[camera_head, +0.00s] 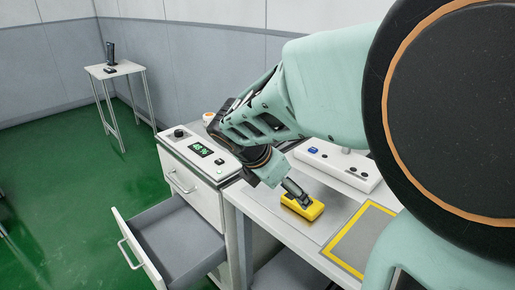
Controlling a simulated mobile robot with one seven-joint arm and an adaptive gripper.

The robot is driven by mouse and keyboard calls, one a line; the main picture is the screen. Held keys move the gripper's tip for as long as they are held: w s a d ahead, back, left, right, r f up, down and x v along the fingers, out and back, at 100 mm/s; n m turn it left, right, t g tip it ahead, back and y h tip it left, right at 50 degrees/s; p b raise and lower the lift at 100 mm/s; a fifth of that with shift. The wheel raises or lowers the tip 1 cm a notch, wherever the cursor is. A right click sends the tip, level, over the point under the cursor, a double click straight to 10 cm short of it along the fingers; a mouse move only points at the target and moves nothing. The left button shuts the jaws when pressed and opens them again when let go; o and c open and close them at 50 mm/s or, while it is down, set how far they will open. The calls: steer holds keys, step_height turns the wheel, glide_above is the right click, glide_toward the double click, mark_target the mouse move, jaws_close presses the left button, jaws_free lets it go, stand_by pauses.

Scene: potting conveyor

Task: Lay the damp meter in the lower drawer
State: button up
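A yellow block-shaped device (303,209), which looks like the damp meter, lies on the grey mat on the bench. My gripper (298,197) points down at it, with its dark fingers at the device's top. The fingers are small and partly overlap the device, so I cannot see whether they are closed on it. The lower drawer (148,262) of the white cabinet is pulled well out to the left. The part of its grey inside that shows is empty.
The upper drawer (183,182) is shut. A device with a green display (201,149) is on the cabinet top. A white control box (335,165) stands behind the meter. A yellow-framed area (362,240) lies to its right. A small side table (113,69) stands far left.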

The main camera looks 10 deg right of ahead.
mark_target(298, 205)
steer(key=shift+n+h, duration=0.3)
steer(key=shift+h, duration=0.3)
steer(key=d+f+b, duration=0.2)
steer(key=d, duration=0.1)
steer(key=w+d+f+b, duration=0.1)
steer(key=b, duration=0.1)
steer(key=shift+d+f, duration=0.3)
steer(key=shift+d, duration=0.1)
steer(key=shift+w+d+f+b, duration=0.3)
steer(key=shift+d+f+b, duration=0.05)
steer(key=shift+f, duration=0.05)
steer(key=f+b, duration=0.1)
steer(key=w+f+b, duration=0.1)
steer(key=d+f+b, duration=0.1)
steer(key=b, duration=0.1)
steer(key=shift+w+d+f, duration=0.1)
steer(key=shift+w+f, duration=0.15)
steer(key=shift+f, duration=0.05)
steer(key=shift+w+d+f+b, duration=0.25)
steer(key=shift+d+f+b, duration=0.05)
steer(key=shift+d+b, duration=0.1)
